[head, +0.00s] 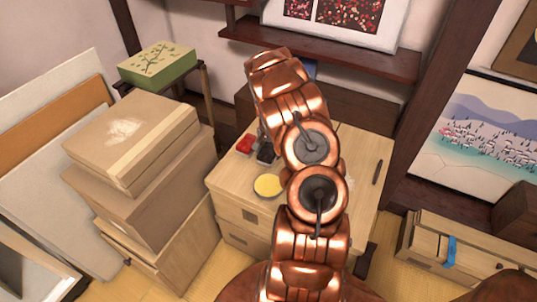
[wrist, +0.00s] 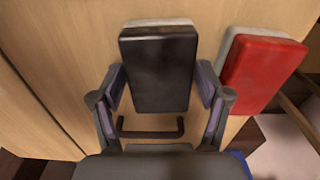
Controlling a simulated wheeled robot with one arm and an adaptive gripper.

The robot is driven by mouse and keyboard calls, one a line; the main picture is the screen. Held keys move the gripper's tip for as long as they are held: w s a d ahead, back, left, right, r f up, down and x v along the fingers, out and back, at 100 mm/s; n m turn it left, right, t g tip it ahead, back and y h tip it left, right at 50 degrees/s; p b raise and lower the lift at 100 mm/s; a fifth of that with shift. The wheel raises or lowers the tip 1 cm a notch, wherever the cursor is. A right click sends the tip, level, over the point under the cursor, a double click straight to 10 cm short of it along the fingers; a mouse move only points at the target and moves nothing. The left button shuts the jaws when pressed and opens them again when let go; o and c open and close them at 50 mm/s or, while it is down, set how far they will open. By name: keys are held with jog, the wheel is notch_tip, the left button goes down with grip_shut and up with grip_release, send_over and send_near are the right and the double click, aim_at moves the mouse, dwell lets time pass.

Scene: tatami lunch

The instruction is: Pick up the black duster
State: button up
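The black duster (wrist: 158,70) lies on a light wooden surface, with a pale layer showing along its far edge. My gripper (wrist: 160,88) is open, with one finger on each side of the duster's near part. The gaps are narrow, and I cannot tell whether the fingers touch it. In the head view my gripper (head: 265,150) is low over the wooden cabinet top (head: 225,182), partly hidden by my copper arm. I cannot make out the black duster clearly there.
A red duster (wrist: 264,72) lies close to the right; it also shows in the head view (head: 245,143). A yellow disc (head: 268,185) sits nearer on the cabinet. A thin dark item (head: 377,172) lies at its right. Stacked cardboard boxes (head: 145,190) stand left.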

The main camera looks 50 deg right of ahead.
aim_at(268, 150)
jog(key=c, duration=0.8)
jog(key=shift+r, duration=0.8)
notch_tip(268, 150, up, 2)
jog(key=shift+r+b, duration=0.1)
jog(key=shift+b, duration=0.25)
jog(key=s+a, duration=0.3)
jog(key=s+a+r+b, duration=0.1)
jog(key=s+a, duration=0.7)
jog(key=shift+a+r, duration=0.15)
jog(key=shift+a, duration=0.1)
